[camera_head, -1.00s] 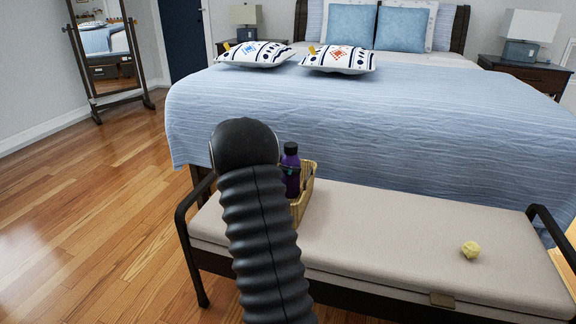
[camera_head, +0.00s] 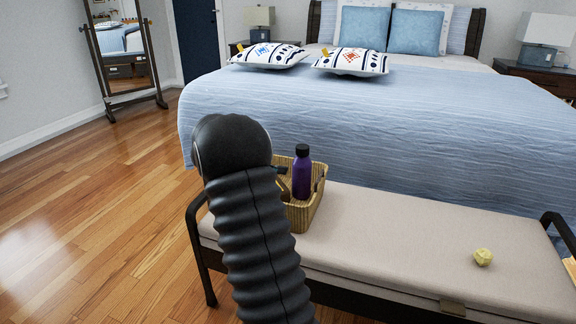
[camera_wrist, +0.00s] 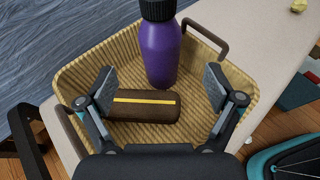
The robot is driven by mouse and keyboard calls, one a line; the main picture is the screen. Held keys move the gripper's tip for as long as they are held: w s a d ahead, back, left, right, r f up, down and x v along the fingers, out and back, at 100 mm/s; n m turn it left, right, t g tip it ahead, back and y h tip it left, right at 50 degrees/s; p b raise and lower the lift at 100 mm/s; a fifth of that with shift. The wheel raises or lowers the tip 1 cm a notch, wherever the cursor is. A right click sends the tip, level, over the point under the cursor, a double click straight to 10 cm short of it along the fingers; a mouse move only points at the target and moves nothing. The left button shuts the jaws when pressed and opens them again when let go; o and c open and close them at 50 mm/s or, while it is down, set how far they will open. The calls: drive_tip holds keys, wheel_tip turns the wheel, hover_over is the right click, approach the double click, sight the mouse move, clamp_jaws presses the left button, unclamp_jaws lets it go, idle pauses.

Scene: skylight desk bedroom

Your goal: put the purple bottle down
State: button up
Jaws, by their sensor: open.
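The purple bottle (camera_head: 302,177) with a black cap stands upright in a woven basket (camera_head: 313,212) on the bench. In the wrist view the bottle (camera_wrist: 160,50) stands in the far part of the basket (camera_wrist: 84,82). My gripper (camera_wrist: 159,84) is open, its two fingers spread wide over the basket, with the bottle just beyond the fingertips and apart from them. In the head view my arm hides most of the gripper and the basket's left part.
A brown case with a yellow stripe (camera_wrist: 145,105) lies in the basket between my fingers. The beige bench (camera_head: 390,235) has a small yellow object (camera_head: 482,257) at right and clear room between. The blue bed (camera_head: 400,130) stands behind.

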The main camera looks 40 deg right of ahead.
drive_tip(key=s+a+r+m+t+y, duration=0.2)
drive_tip(key=s+a+r+m+y, duration=0.25)
drive_tip(key=a, duration=0.65)
drive_tip(key=s+a+m+t+y, duration=0.6)
drive_tip(key=s+a+m, duration=0.5)
drive_tip(key=s+a, duration=1.3)
drive_tip(key=a+y, duration=0.2)
drive_tip(key=a, duration=0.1)
drive_tip(key=shift+s+a+f+t+y, duration=0.3)
drive_tip(key=shift+s+a+y, duration=0.05)
drive_tip(key=shift+a, duration=0.05)
